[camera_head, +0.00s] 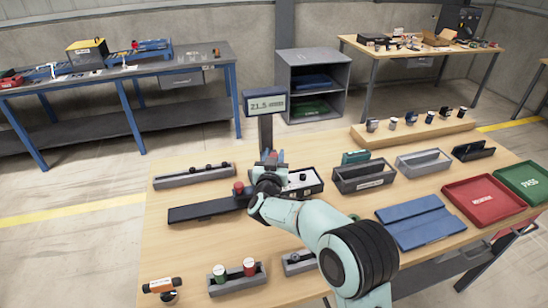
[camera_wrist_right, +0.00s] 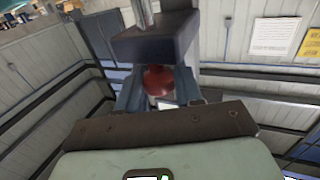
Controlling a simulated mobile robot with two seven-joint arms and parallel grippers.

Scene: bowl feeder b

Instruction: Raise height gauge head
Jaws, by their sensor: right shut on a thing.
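The height gauge stands near the back middle of the table, with a display (camera_head: 266,103) reading about 21.5 on a dark column (camera_head: 265,133). My right gripper (camera_head: 271,158) is in front of the column and hides most of the gauge head in the head view. In the right wrist view, a red knob (camera_wrist_right: 158,81) sits between the blue fingers, just below the dark block of the gauge head (camera_wrist_right: 150,46). The gripper is shut on this red knob. My left gripper is not in view.
Grey trays (camera_head: 365,185), a blue mat (camera_head: 418,226), a red tray (camera_head: 485,200) and a green tray (camera_head: 525,182) stand to the right. The front left holds small bottles (camera_head: 219,273).

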